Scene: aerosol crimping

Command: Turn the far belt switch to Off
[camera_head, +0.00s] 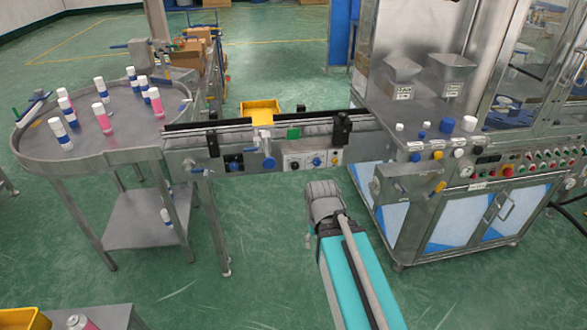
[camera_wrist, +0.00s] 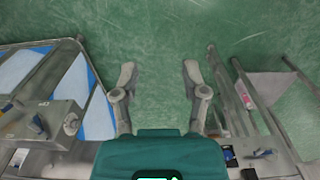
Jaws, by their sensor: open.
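The conveyor belt's front side (camera_head: 185,160) carries switch panels. One white panel (camera_head: 292,162) has a dark knob, and beside it is another panel with a blue knob (camera_head: 316,162). A dark box with a blue knob (camera_head: 234,163) sits further left. I cannot tell which is the far belt switch, nor read its setting. In the wrist view my gripper (camera_wrist: 158,80) is open and empty, with its two fingers apart above the green floor.
A round steel table (camera_head: 110,130) with several capped cans stands at the left. A yellow bin (camera_head: 262,111) is behind the belt. A steel machine cabinet (camera_head: 440,225) with buttons and valves stands at the right. Green floor (camera_head: 265,235) is clear below the conveyor.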

